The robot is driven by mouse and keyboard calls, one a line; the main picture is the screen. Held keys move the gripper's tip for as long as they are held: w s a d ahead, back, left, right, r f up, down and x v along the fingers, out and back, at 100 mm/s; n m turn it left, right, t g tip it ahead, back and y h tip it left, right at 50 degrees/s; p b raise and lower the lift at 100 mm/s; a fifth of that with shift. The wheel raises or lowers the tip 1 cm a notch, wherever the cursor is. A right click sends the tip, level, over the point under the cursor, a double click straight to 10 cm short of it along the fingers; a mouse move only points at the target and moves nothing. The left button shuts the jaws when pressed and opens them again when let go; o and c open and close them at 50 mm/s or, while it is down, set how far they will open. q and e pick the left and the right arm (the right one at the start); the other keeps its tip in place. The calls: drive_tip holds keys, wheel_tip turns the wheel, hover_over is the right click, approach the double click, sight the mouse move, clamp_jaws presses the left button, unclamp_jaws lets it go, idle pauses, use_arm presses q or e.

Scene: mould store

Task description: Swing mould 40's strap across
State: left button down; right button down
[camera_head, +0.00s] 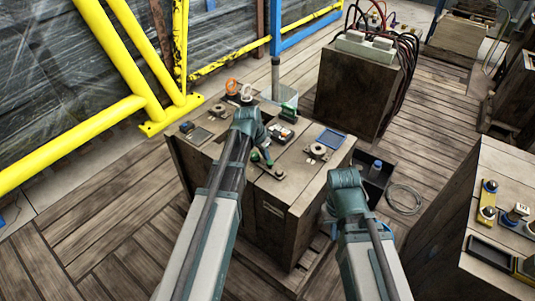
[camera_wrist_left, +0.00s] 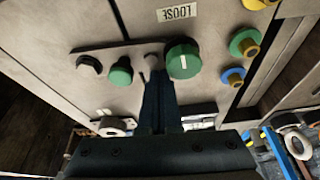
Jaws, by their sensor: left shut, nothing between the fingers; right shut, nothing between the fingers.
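The wooden mould block (camera_head: 228,205) stands in the middle of the head view; no number 40 is readable on it. In the left wrist view a dark strap-like bar (camera_wrist_left: 118,44) crosses its top beside a large green knob (camera_wrist_left: 183,58).
A box with cables (camera_head: 352,90) stands behind. A block with fittings (camera_head: 460,235) is at the right. Yellow rails (camera_head: 75,145) stand at left. Plank floor is free at lower left.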

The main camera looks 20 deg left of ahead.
sight(272, 154)
use_arm(q)
drive_tip(key=shift+s+a, duration=0.25)
drive_tip(key=shift+s, duration=0.3)
drive_tip(key=shift+w, duration=0.15)
drive_tip(key=w, duration=0.2)
drive_tip(key=w+d, duration=0.1)
drive_tip(key=w, duration=0.1)
drive_tip(key=shift+d, duration=0.2)
drive_tip(key=d+p+v, duration=0.1)
drive_tip(key=p+v, duration=0.8)
drive_tip(key=v, duration=0.1)
drive_tip(key=shift+a, duration=0.25)
drive_tip(key=shift+s, duration=0.1)
